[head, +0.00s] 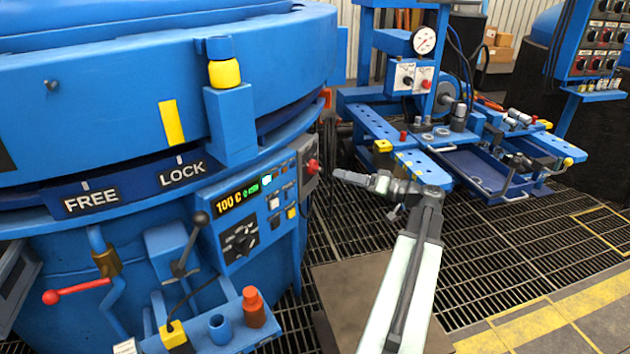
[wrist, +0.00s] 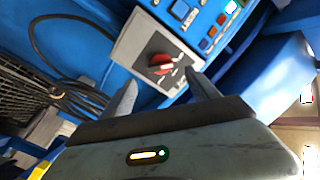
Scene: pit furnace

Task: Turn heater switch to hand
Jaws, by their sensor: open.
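A red rotary switch (head: 313,166) sits on a grey box (head: 304,186) at the right end of the blue furnace's control panel. In the wrist view the red switch (wrist: 162,64) has a dark surround on the grey plate, and its markings are too small to read. It appears to be the heater switch. My gripper (head: 343,177) is just right of the box in the head view, pointing left at it. In the wrist view my gripper (wrist: 160,80) is open and empty, its fingers to either side of the switch and seemingly short of it.
A black cable (wrist: 50,50) hangs left of the box in the wrist view. A blue workbench (head: 450,150) stands behind; grated floor lies between.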

